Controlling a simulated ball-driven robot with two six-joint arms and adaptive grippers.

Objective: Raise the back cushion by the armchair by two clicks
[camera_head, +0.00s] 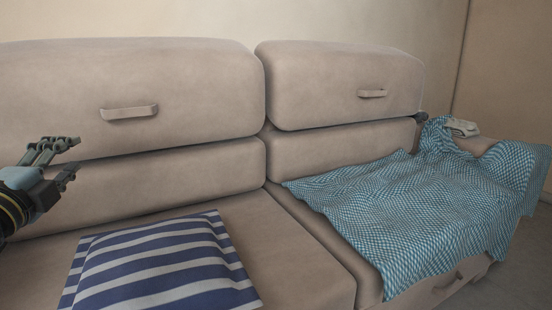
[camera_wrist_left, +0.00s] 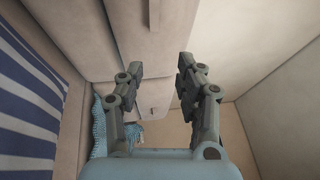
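A beige sofa seat has two back cushions: the left back cushion (camera_head: 190,85) and the right back cushion (camera_head: 340,70), each an upper block above a lower one. The left one has a strap handle (camera_head: 129,112) on its front; the right one has a similar handle (camera_head: 372,94). My left gripper (camera_head: 70,157) is at the left edge of the head view, in front of the left cushion and below left of its handle. Its fingers are apart and empty, also in the left wrist view (camera_wrist_left: 158,72). I cannot tell which cushion is by an armchair. My right gripper is not clearly seen.
A blue-and-white striped pillow (camera_head: 160,262) lies on the left seat. A teal patterned cloth (camera_head: 420,200) drapes over the right seat and the armrest, with a small pale object (camera_head: 462,127) there. Bare seat (camera_head: 290,240) shows between pillow and cloth.

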